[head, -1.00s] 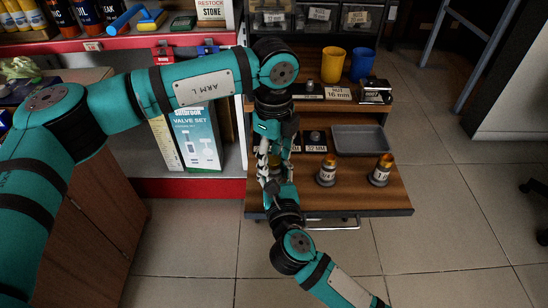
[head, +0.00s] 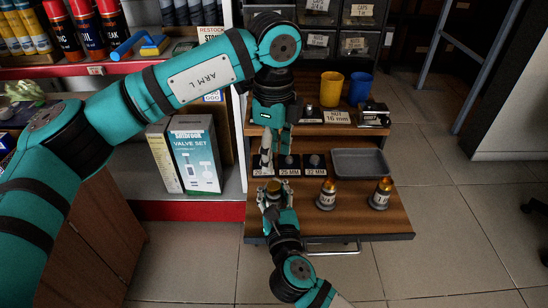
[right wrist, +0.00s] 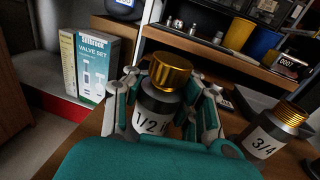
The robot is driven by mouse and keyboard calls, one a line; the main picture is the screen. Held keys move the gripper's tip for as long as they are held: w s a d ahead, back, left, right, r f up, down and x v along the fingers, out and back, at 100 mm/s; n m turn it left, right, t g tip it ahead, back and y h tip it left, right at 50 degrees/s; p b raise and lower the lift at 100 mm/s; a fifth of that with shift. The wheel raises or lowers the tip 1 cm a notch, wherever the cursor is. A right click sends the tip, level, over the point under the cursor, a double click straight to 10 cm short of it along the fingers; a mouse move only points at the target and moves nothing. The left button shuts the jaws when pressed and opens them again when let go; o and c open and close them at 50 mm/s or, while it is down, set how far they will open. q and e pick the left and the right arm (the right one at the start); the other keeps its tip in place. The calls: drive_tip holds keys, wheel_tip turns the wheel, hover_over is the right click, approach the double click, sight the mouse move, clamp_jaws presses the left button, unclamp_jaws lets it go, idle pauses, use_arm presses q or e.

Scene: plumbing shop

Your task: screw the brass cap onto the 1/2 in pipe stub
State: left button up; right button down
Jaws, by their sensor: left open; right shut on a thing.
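The 1/2 in pipe stub (right wrist: 153,113) is a grey fitting with a white label, upright in the right wrist view. The brass cap (right wrist: 172,73) sits on its top, smooth above with a ribbed side; how far it is threaded on cannot be told. In the head view the cap (head: 273,186) shows small between my right fingers. My right gripper (head: 273,193) is shut on the stub, its fingers on either side of the body. My left gripper (head: 275,153) is open and empty, above and behind the stub, apart from the cap.
The 3/4 stub (right wrist: 262,137), with bare brass threads, stands to the right, and another stub (head: 380,194) beyond it. A grey tray (head: 360,163) and a row of sized sockets (head: 289,164) lie behind. Yellow (head: 331,89) and blue (head: 360,88) cups stand on the upper shelf.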

sight(274, 185)
use_arm(q)
drive_tip(key=shift+f, duration=4)
clamp_jaws()
drive_tip(key=m, duration=0.6)
drive_tip(key=shift+m, duration=0.3)
drive_tip(key=m, duration=0.6)
drive_tip(key=shift+w+m, duration=0.1)
drive_tip(key=shift+m, duration=0.3)
drive_tip(key=shift+o, duration=0.5)
unclamp_jaws()
